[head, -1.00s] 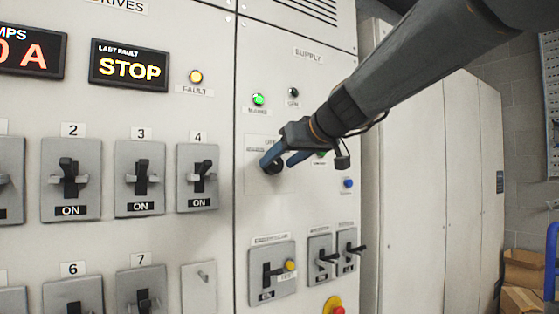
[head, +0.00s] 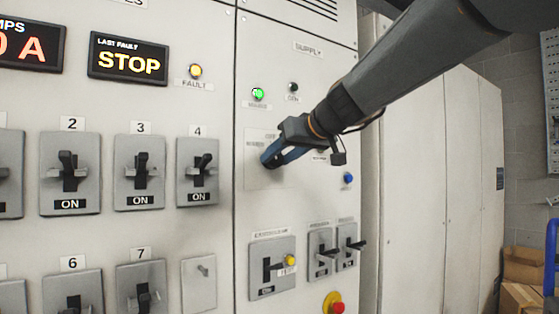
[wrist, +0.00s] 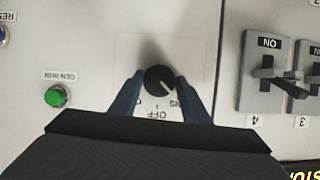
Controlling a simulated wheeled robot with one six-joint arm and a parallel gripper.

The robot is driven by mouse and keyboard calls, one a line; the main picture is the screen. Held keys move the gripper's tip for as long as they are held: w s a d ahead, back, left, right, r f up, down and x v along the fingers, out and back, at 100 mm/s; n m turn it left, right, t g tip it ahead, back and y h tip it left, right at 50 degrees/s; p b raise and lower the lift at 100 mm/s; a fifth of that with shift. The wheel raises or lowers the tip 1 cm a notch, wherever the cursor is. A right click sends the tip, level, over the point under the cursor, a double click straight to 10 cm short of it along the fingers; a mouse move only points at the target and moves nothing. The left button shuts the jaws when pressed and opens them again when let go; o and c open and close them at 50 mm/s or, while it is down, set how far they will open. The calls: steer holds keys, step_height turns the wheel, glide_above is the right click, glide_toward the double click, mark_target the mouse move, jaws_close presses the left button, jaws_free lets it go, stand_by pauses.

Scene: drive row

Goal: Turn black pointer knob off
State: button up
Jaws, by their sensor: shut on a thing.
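The black pointer knob (wrist: 159,80) sits on a pale square plate (head: 259,171) on the supply panel. In the wrist view its white pointer line slants to the lower right, between the OFF mark (wrist: 158,115) and the word beside it on the right. My gripper (head: 271,158) is shut on the knob, with one blue finger on each side of it in the wrist view (wrist: 159,88). In the head view the fingers hide most of the knob.
A lit green lamp (head: 258,94) is above the plate and a blue button (head: 348,179) is to its right. Breaker switches (head: 197,172) stand to the left. Levers (head: 322,255) and a red emergency button (head: 336,306) are below.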

steer(key=b, duration=0.1)
steer(key=m+b, duration=0.1)
steer(key=b, duration=0.1)
steer(key=shift+w+d+f+g+y, duration=0.15)
steer(key=shift+f+g+y, duration=0.15)
steer(key=shift+y, duration=0.1)
steer(key=shift+m+b, duration=0.5)
steer(key=shift+c, duration=0.7)
steer(key=shift+d+m+g+y+b, duration=0.1)
steer(key=shift+m+g+y+b, duration=0.2)
steer(key=shift+m+y+b, duration=0.5)
steer(key=m+y+b, duration=0.1)
steer(key=m+b, duration=0.1)
steer(key=b, duration=0.1)
steer(key=shift+r+m+g+b, duration=0.1)
steer(key=shift+m+g+b, duration=0.25)
steer(key=shift+b, duration=0.25)
steer(key=shift+r+y, duration=0.1)
steer(key=shift+y, duration=0.3)
